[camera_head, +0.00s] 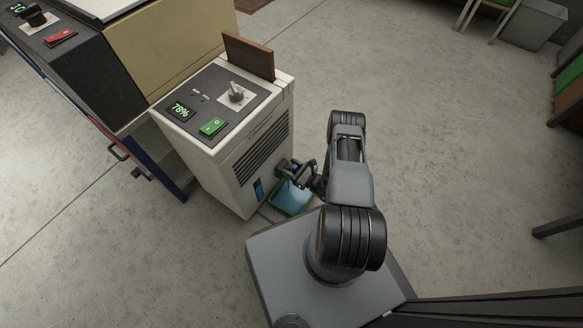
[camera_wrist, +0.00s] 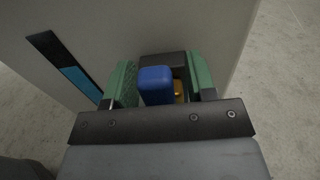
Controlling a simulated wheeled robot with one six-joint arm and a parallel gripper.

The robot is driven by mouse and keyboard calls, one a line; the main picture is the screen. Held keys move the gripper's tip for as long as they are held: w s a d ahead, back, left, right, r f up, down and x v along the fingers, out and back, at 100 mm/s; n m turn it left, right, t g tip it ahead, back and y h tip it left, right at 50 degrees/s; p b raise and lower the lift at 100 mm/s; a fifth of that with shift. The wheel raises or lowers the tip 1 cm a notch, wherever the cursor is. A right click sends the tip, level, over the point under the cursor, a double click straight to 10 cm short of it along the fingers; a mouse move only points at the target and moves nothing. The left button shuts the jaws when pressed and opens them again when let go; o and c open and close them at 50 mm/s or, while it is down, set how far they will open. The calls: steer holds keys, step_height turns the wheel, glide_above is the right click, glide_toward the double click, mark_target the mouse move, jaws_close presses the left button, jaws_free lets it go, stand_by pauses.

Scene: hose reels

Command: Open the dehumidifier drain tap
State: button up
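The dehumidifier (camera_head: 222,158) is a cream cabinet with a dark top panel and a side grille. Its drain tap has a blue handle (camera_wrist: 155,86) and a bit of brass (camera_wrist: 178,91) beside it, low on the cabinet wall. My gripper (camera_head: 296,171) is at the tap. In the wrist view, my gripper's (camera_wrist: 160,84) green-padded fingers stand on either side of the blue handle. A gap shows on the right of the handle; the left pad is very close, and I cannot tell whether it touches. The tap body is mostly hidden.
A green-rimmed tray with blue inside (camera_head: 291,203) lies on the floor below the tap. A blue level window (camera_wrist: 75,75) is left of the tap. The top panel has a 78% display (camera_head: 179,110), a green switch (camera_head: 213,126) and a knob (camera_head: 236,92).

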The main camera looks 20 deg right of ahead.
steer(key=shift+r+p, duration=0.35)
steer(key=shift+r, duration=0.15)
steer(key=s+a+r+p, duration=0.1)
steer(key=s+r+p, duration=0.6)
steer(key=s+r, duration=0.5)
steer(key=shift+s+a+p, duration=0.3)
steer(key=shift+s+p, duration=0.05)
steer(key=shift+s, duration=0.6)
